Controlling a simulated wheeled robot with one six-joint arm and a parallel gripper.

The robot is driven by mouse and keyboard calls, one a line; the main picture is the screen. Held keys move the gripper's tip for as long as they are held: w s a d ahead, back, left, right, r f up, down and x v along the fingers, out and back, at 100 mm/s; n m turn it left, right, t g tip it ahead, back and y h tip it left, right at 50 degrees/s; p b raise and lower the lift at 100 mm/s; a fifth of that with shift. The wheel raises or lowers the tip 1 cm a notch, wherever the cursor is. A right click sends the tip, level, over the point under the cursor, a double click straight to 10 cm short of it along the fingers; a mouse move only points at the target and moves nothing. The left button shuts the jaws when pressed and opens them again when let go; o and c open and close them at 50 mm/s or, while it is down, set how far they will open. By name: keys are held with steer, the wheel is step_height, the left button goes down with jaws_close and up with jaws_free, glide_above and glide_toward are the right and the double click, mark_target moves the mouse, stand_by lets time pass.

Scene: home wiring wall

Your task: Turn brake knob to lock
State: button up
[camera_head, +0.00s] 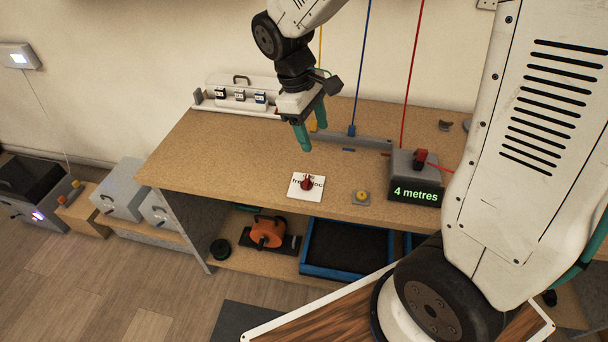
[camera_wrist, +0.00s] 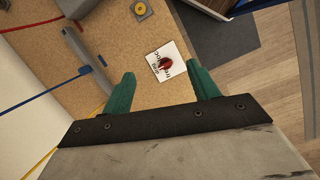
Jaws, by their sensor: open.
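The brake knob (camera_head: 307,183) is red and sits on a white label plate (camera_head: 296,191) on the workbench top. The plate carries text, partly covered by the knob, that seems to read "free" on one side and "loc..." on the other. In the wrist view the knob (camera_wrist: 165,63) shows beyond and between my fingertips, nearer the right one. My gripper (camera_head: 312,130) has green fingers, spread apart and empty. It hangs above the bench, behind the knob and apart from it. It also shows in the wrist view (camera_wrist: 165,83).
A grey box with a red part (camera_head: 420,158) and a "4 metres" display (camera_head: 416,193) stands right of the knob. A yellow button (camera_head: 361,197) lies between. Blue (camera_head: 362,60) and red (camera_head: 412,70) cords hang behind. The bench (camera_head: 225,160) left of the knob is clear.

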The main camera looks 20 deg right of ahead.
mark_target(306, 179)
steer(key=w+f+n, duration=0.1)
steer(key=f, duration=0.5)
steer(key=w+f+n+h, duration=0.1)
steer(key=f, duration=0.5)
steer(key=w+f+n+g, duration=0.1)
steer(key=f, duration=0.5)
steer(key=shift+w+a, duration=0.2)
steer(key=c, duration=1)
